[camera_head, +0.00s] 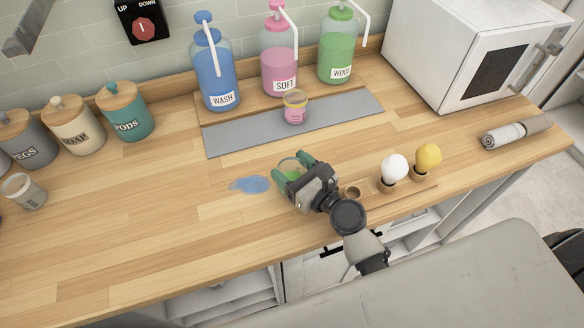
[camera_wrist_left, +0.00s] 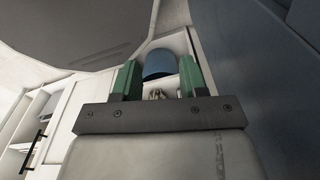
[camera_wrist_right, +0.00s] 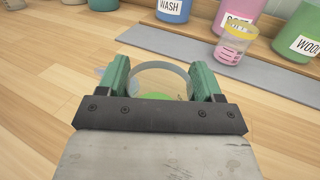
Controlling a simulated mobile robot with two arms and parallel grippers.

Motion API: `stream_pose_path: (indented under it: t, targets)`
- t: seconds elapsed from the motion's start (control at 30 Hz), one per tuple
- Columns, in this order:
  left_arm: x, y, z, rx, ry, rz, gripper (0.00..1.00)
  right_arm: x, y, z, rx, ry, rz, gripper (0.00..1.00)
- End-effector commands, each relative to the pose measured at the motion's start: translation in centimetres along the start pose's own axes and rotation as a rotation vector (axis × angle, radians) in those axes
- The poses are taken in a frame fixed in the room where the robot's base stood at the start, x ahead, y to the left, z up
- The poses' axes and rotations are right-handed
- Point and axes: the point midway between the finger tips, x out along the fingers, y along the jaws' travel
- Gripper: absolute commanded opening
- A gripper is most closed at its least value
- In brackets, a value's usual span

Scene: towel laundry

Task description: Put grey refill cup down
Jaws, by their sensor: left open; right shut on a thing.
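My right gripper (camera_head: 290,172) is shut on a clear cup (camera_head: 292,163) over the middle of the wooden counter. In the right wrist view the cup's greyish rim (camera_wrist_right: 160,66) shows between the green fingers, with green liquid (camera_wrist_right: 157,96) inside. The cup looks upright; its base is hidden, so I cannot tell whether it touches the counter. My left gripper (camera_wrist_left: 156,75) is open and empty in its wrist view, low by white cabinets; it is not in the head view.
A blue spill (camera_head: 250,184) lies left of the held cup. Behind is a grey mat (camera_head: 340,118) with a yellow-rimmed pink cup (camera_head: 295,108). A bulb rack (camera_head: 412,189) stands to the right. Another cup (camera_head: 24,192) is far left.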

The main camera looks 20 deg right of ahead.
Motion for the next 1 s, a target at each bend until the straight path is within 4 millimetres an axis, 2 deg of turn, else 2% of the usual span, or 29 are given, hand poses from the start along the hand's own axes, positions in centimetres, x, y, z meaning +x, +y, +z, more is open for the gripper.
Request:
stream_pose_path:
  t: [0.17, 0.2, 0.37, 0.7, 0.87, 1.0]
  targets:
    - [0.2, 0.0, 0.0, 0.0, 0.0, 0.0, 0.43, 0.0, 0.0, -0.2, 0.0, 0.0, 0.0, 0.39]
    - [0.2, 0.0, 0.0, 0.0, 0.0, 0.0, 0.43, 0.0, 0.0, -0.3, 0.001, 0.0, 0.0, 0.67]
    - [0.2, 0.0, 0.0, 0.0, 0.001, 0.0, 0.43, 0.0, 0.0, -0.2, 0.001, 0.0, 0.0, 0.91]
    - [-0.2, 0.0, -0.1, 0.0, 0.002, -0.001, 0.43, 0.0, 0.0, 0.3, 0.0, -0.001, 0.0, 0.91]
    - [0.7, 0.0, -0.1, 0.0, 0.002, -0.001, 0.43, -2.4, 0.0, -0.2, 0.0, 0.002, 0.0, 0.91]
    - [1.7, 0.0, -0.1, 0.0, 0.003, -0.001, 0.43, -5.5, 0.0, -0.4, -0.001, 0.002, 0.0, 0.91]
